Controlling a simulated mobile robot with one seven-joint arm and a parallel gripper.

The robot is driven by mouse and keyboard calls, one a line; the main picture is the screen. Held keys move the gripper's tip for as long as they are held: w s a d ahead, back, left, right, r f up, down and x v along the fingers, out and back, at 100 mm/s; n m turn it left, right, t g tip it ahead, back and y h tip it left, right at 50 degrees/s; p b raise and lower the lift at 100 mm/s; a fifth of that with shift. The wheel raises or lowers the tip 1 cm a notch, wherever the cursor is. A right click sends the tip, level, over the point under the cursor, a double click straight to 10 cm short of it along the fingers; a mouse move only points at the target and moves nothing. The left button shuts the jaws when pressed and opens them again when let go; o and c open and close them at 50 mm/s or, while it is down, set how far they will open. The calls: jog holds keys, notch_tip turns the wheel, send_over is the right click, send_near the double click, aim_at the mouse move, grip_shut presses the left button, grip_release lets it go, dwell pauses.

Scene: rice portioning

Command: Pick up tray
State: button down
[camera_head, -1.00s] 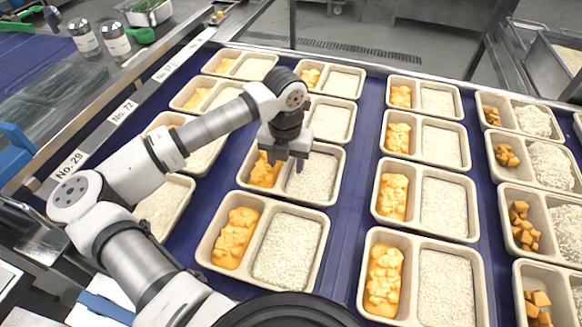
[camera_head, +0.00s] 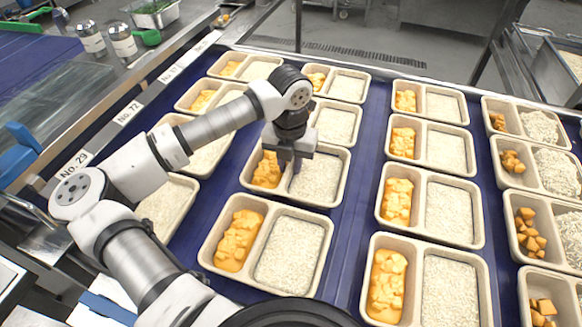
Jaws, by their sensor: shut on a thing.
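A beige two-compartment tray (camera_head: 331,203) lies on the blue conveyor left of centre. Its left compartment holds orange food and its right one holds rice. My gripper (camera_head: 289,168) points down over this tray and is shut on it around the divider between the compartments. The fingertips and part of the tray's far side are hidden by the gripper. The tray appears level, and I cannot tell whether it is clear of the belt.
Similar filled trays stand close by: one in front (camera_head: 262,290), one behind (camera_head: 345,140) and a column to the right (camera_head: 432,236). A strip of bare blue belt (camera_head: 355,215) runs between columns. Metal shakers (camera_head: 122,42) stand on the left counter.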

aim_at(290, 164)
notch_tip(290, 164, up, 19)
jog(key=b, duration=0.4)
jog(key=shift+f+b, duration=5.8)
jog(key=shift+f, duration=2.1)
jog(key=shift+d, duration=0.15)
